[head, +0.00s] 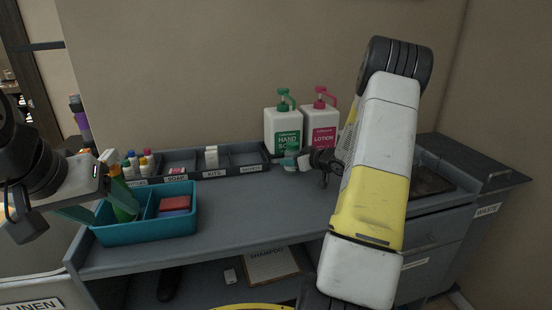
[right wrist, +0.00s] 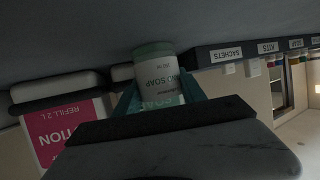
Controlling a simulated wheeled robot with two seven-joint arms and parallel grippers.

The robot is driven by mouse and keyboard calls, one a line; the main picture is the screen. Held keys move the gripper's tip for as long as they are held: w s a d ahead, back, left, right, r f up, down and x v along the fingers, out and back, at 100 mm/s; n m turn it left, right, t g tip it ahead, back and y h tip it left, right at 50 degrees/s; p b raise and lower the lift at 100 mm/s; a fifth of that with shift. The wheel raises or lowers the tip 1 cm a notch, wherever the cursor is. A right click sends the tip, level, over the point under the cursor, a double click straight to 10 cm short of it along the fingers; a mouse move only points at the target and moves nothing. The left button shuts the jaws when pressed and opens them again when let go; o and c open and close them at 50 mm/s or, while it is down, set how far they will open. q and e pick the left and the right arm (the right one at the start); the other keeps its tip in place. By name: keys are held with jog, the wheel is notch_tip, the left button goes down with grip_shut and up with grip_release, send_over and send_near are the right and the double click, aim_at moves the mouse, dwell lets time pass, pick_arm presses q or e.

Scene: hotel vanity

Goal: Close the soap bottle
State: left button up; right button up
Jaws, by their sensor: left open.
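A small soap bottle (head: 291,157) with a white body and green parts stands on the counter in front of the large hand soap pump bottle. In the right wrist view the soap bottle (right wrist: 158,78) is between the two teal fingers of my right gripper (right wrist: 160,98), which touch its sides. In the head view my right gripper (head: 298,161) is at the bottle, partly hidden by my arm. I cannot make out a separate cap or whether the bottle's mouth is covered. My left gripper (head: 98,202) is open over the left part of the teal caddy.
The teal caddy (head: 150,230) holds a green bottle (head: 124,208) and red and blue items. A labelled tray (head: 240,165) stands behind. Large hand soap (head: 283,133) and lotion (head: 320,131) pump bottles stand at the wall. The counter's middle (head: 250,205) is clear.

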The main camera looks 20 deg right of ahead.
jog(key=o, duration=0.4)
jog(key=shift+o, duration=0.2)
jog(key=shift+r, duration=0.2)
jog(key=v, duration=1.2)
